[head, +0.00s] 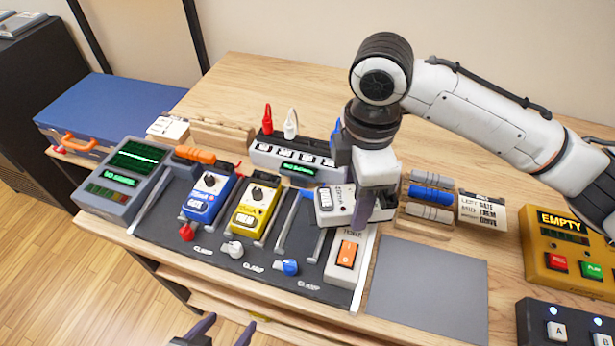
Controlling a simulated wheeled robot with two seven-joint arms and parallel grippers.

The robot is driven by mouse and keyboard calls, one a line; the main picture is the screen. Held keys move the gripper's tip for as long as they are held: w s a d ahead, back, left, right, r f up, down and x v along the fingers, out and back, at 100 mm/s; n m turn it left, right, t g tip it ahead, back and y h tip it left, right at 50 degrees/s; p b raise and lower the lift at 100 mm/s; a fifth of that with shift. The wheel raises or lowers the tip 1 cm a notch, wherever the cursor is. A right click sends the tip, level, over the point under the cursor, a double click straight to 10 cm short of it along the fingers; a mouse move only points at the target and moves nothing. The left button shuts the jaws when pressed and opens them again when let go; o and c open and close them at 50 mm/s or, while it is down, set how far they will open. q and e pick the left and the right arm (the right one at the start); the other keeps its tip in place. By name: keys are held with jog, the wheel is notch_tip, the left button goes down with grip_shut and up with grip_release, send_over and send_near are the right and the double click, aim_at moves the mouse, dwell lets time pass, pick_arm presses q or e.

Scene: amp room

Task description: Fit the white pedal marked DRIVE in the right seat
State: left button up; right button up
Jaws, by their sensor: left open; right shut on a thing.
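The white pedal (326,206) is in my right gripper (364,208), which is shut on it. It is over the back right of the dark pedal board (215,262); I cannot tell whether it touches the board. Its lettering is too small to read surely, and the gripper hides part of it. The right seat (303,240) shows as a bare slot between metal rails, right of the yellow pedal (255,207). The blue pedal (208,195) sits left of the yellow one. My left gripper (224,328) is open and empty, low at the bottom edge, in front of the table.
Red (186,232), white (232,249) and blue (290,267) clamp knobs line the board's front. An orange switch box (345,256) stands right of the seat. A device with plugs (295,158) stands behind. A grey mat (428,290) lies clear to the right.

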aim_at(317, 190)
jog(key=a+n, duration=0.2)
jog(key=n, duration=0.1)
jog(key=w+a+n+p, duration=0.1)
jog(key=a+n, duration=0.1)
jog(key=n, duration=0.1)
jog(key=a+n, duration=0.2)
jog(key=n, duration=0.1)
jog(key=shift+w+a+r+n, duration=0.15)
jog(key=shift+w+r+n, duration=0.15)
jog(key=shift+r+n, duration=0.1)
jog(key=f+n+b, duration=0.1)
jog(key=a+f+n+b, duration=0.1)
jog(key=f, duration=0.1)
jog(key=f+n+b, duration=0.1)
jog(key=f+b, duration=0.1)
jog(key=shift+w+a+f, duration=0.1)
jog(key=shift+w+a, duration=0.1)
jog(key=shift+a, duration=0.1)
jog(key=shift+f, duration=0.95)
pick_arm(q)
jog(key=shift+w+f, duration=0.25)
jog(key=shift+f, duration=0.8)
jog(key=shift+r+p, duration=0.3)
jog(key=shift+p, duration=0.05)
pick_arm(e)
jog(key=shift+r, duration=0.1)
pick_arm(q)
jog(key=shift+w+r+p, duration=0.1)
jog(key=shift+r+p, duration=0.2)
